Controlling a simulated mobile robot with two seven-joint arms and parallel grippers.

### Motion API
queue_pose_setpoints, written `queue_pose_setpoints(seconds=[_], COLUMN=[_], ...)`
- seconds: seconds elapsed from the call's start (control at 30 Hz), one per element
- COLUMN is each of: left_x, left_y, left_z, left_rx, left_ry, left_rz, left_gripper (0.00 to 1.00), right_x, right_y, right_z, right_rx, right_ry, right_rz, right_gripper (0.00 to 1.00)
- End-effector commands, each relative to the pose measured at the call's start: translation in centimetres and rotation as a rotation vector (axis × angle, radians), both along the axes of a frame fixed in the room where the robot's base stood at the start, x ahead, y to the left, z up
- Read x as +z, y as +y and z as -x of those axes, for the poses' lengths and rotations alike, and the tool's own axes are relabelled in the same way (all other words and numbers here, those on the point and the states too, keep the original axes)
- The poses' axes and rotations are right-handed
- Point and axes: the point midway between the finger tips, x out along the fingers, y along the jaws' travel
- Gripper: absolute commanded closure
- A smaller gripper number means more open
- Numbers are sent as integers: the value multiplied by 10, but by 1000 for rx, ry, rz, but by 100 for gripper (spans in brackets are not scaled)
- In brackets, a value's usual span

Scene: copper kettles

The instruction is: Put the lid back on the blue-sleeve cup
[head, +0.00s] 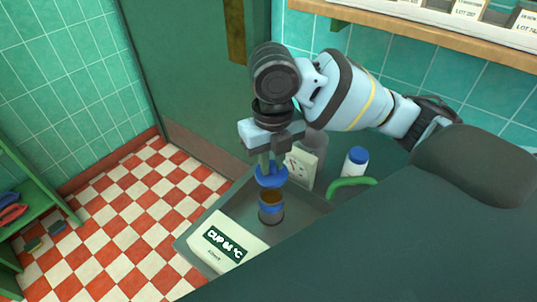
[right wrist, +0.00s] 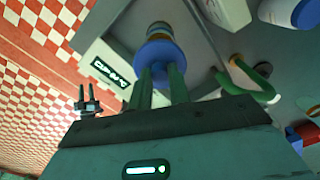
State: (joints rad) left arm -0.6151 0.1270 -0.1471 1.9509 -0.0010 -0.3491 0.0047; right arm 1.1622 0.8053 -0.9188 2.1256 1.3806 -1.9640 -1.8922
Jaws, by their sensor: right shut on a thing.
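My right gripper (head: 268,160) points down in the head view and is shut on the blue lid (head: 271,178). It holds the lid just above the blue-sleeve cup (head: 270,214), with a small gap between. The cup is dark with a blue band, stands upright and open, and has brown contents. In the right wrist view the lid (right wrist: 158,53) sits at the fingertips and largely hides the cup behind it. My left gripper (right wrist: 87,97) appears small at the left of the right wrist view, its fingers apart and empty; the head view does not show it.
A white display reading about "CUP 64 °C" (head: 228,241) stands before the cup on a grey tray (head: 199,226). Behind are a white card box (head: 300,166), a blue-capped white bottle (head: 355,163) and a green handle (head: 350,184). A wooden shelf (head: 440,32) runs along the wall.

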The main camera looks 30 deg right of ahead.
Motion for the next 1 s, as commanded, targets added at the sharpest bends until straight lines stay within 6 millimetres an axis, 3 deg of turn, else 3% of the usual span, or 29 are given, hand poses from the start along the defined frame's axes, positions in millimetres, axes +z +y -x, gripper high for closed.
queue_pose_setpoints(seconds=[0.37, 1.0], left_x=[-1, -8], left_y=[0, 0], left_z=[1, 8], left_rx=[0, 0], left_ry=[2, 22], left_rz=[0, 0], left_gripper=[64, 64], right_x=[-7, -58], right_y=[0, 0], right_z=[1, 0], right_rx=[10, 9], right_ry=[3, 4], right_rz=[1, 1], right_gripper=[100, 100])
